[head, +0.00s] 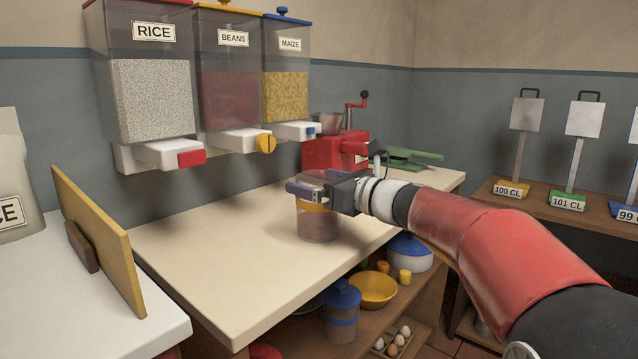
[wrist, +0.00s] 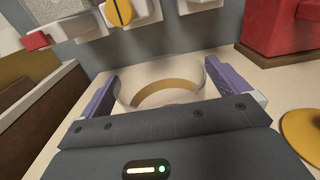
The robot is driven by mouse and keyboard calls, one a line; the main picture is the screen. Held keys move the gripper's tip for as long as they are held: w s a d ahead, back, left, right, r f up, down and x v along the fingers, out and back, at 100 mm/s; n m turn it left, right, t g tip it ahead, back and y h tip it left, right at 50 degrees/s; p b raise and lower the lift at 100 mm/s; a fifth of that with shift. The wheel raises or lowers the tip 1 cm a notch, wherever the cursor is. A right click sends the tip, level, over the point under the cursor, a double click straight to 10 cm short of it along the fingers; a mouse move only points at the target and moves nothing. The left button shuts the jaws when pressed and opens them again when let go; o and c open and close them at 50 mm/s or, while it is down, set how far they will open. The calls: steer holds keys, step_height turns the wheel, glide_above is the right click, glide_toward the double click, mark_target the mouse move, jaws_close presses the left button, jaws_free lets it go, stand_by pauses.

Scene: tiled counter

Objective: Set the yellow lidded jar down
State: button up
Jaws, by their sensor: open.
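The jar (head: 319,226) is clear, with a yellow band near its top and reddish-brown contents. It is upright and appears to stand on the counter, near the front edge. My gripper (head: 308,190) is at the jar's top and hides its upper part in the head view. In the wrist view, my gripper (wrist: 160,76) is open, with one purple finger on each side of the clear jar (wrist: 160,71). I cannot tell whether either finger touches it. A yellow disc (wrist: 303,133) lies to the right in the wrist view; I cannot tell whether it is a lid.
The pale counter (head: 215,265) is clear left of the jar. Rice, beans and maize dispensers (head: 228,85) hang above its back. A red mill (head: 325,152) and green object (head: 410,156) stand behind my gripper. A yellow board (head: 100,240) stands left; a shelf below holds a yellow bowl (head: 373,291).

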steer(key=b+v, duration=0.1)
steer(key=v, duration=1.1)
steer(key=s+a+f+n+g+h, duration=0.2)
steer(key=s+f+n+g+h, duration=0.25)
steer(key=s+f+n, duration=0.85)
steer(key=s+d+f+n+h, duration=0.5)
steer(key=s+n, duration=0.1)
steer(key=s, duration=0.1)
steer(key=s+d+f+n+h, duration=0.4)
steer(key=s+d+f+n, duration=0.1)
steer(key=s, duration=0.3)
steer(key=shift+d+f+n+g+h, duration=0.35)
steer(key=shift+f+n+g, duration=0.1)
steer(key=shift+n, duration=0.35)
